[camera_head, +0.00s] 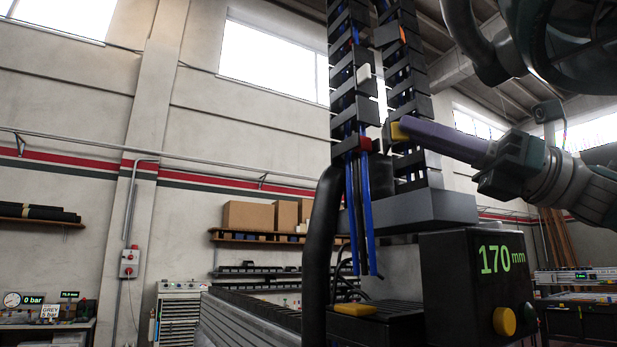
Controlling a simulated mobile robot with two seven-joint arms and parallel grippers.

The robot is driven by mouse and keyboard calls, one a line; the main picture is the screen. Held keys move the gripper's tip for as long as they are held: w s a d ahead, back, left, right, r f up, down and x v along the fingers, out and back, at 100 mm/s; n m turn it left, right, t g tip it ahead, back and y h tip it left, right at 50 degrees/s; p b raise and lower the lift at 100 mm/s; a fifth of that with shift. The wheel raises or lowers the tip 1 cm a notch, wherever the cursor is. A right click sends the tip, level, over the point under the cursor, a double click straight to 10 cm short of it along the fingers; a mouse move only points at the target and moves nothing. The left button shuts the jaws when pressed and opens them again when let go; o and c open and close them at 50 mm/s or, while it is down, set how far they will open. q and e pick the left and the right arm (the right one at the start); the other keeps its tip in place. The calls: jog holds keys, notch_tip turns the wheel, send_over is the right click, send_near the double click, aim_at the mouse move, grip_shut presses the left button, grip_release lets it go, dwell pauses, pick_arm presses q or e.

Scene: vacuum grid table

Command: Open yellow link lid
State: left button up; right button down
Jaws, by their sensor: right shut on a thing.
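A black cable chain hangs as two vertical runs, a left run (343,100) and a right run (410,85). The yellow link lid (397,131) is a small yellow piece on the right run, at about mid-height. My right gripper (408,128), with long purple fingers, reaches in from the right and is shut on the yellow lid. The fingers hide part of the lid, so I cannot tell whether it is still latched. My left gripper is not in view.
Other coloured pieces on the chain are a white one (363,74), a red one (365,144) and an orange one (403,36). Blue hoses (367,215) hang beside it. Below stands a black box (455,280) reading 170 mm. A yellow piece (355,309) lies on its lower step.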

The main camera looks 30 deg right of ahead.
jog(key=c, duration=1)
grip_release()
jog(key=shift+o, duration=0.2)
jog(key=shift+a, duration=0.1)
